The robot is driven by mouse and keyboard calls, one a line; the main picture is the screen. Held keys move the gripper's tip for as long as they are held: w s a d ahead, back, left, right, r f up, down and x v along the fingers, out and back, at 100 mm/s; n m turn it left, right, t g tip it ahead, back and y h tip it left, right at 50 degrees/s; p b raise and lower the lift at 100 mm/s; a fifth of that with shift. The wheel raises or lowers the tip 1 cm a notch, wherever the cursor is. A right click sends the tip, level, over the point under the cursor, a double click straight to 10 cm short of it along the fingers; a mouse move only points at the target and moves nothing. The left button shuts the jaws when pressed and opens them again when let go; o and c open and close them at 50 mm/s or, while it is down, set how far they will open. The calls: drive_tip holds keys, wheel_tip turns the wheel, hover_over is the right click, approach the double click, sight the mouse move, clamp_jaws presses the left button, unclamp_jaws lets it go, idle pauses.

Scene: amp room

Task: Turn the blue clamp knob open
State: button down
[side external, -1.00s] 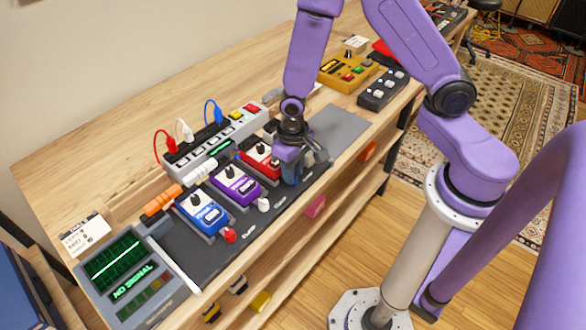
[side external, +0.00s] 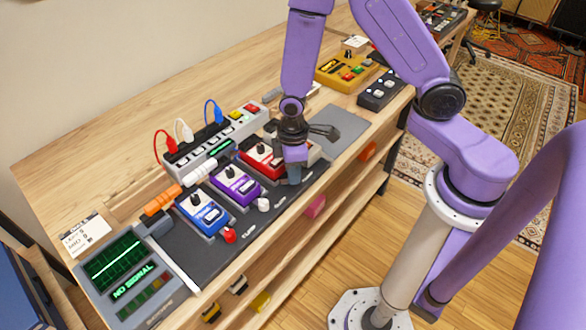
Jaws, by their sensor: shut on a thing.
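My gripper (side external: 293,178) points down at the front right corner of the red pedal (side external: 260,160), on the dark pedal board (side external: 245,228). Its fingers are shut at the spot matching where the other pedals have their clamp knobs. The blue clamp knob is not clearly visible; the fingers cover that spot, and they appear closed around it. The purple pedal (side external: 236,185) has a white knob (side external: 263,204) at its front corner. The blue pedal (side external: 204,212) has a red knob (side external: 229,236) there.
A power strip (side external: 215,140) with red, white and blue plugs stands behind the pedals. A grey screen unit reading NO SIGNAL (side external: 128,275) is at the left end. A yellow box (side external: 345,73) and a dark switch box (side external: 380,90) stand at the back right. A grey plate (side external: 345,128) is bare.

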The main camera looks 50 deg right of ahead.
drive_tip(key=n, duration=0.4)
drive_tip(key=shift+n, duration=1.9)
